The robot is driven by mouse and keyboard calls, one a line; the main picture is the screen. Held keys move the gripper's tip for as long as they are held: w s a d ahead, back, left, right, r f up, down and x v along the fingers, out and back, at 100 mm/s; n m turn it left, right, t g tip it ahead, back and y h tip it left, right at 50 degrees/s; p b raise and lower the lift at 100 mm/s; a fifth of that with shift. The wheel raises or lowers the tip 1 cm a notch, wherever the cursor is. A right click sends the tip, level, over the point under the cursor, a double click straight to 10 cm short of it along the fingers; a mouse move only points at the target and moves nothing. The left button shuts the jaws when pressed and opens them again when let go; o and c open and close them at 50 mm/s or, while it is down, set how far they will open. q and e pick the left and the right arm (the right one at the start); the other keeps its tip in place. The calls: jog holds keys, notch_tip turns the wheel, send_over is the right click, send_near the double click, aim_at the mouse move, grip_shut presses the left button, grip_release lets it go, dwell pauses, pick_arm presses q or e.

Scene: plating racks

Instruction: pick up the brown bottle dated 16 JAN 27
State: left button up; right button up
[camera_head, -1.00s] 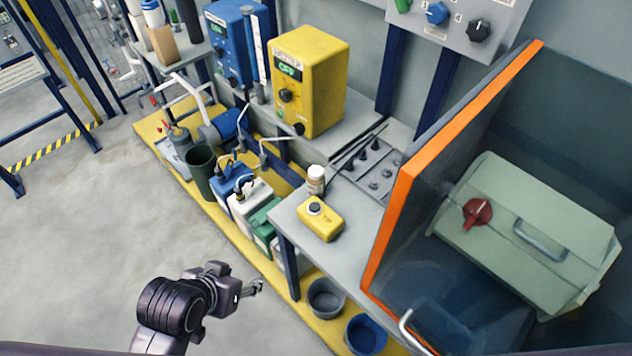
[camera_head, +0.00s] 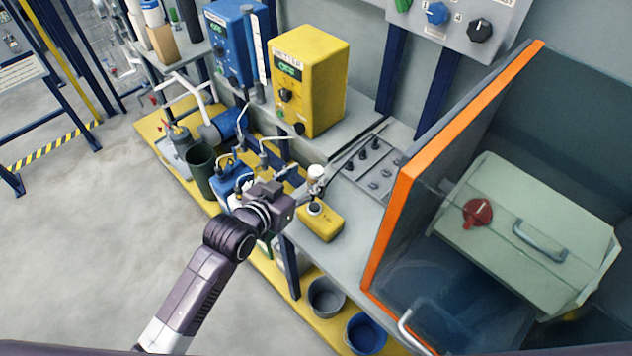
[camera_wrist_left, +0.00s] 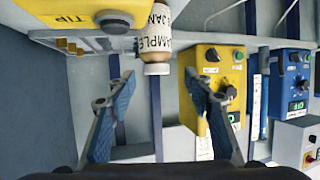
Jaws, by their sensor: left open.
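The small brown bottle (camera_head: 316,174) with a pale cap and white label stands on the grey bench, behind a yellow jug (camera_head: 320,222). In the left wrist view, which looks upside down, the bottle (camera_wrist_left: 156,47) hangs cap-down from the top edge. Its label shows "SAMPLE" and part of a date with "JAN"; the rest is cut off or too small to read. My left gripper (camera_head: 303,182) is open, its fingers pointing at the bottle. In the wrist view the bottle appears between the spread fingers (camera_wrist_left: 157,95), with no visible contact. My right gripper is not in view.
The yellow jug is close to my left gripper. A rack of dark knobs (camera_head: 372,165) lies behind the bottle. A yellow metering box (camera_head: 310,85) stands further back, and an orange-edged panel (camera_head: 440,140) rises to the right. Open floor lies left.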

aim_at(312, 175)
pick_arm(q)
jog(key=shift+s+f+p+x, duration=0.15)
jog(key=shift+p+x, duration=0.1)
jog(key=shift+x, duration=1.05)
jog(key=shift+s+f+p+x, duration=0.1)
jog(key=shift+p+x, duration=0.1)
jog(key=shift+x, duration=1.15)
jog(key=shift+d, duration=0.15)
jog(key=c, duration=1.1)
jog(key=shift+r, duration=0.1)
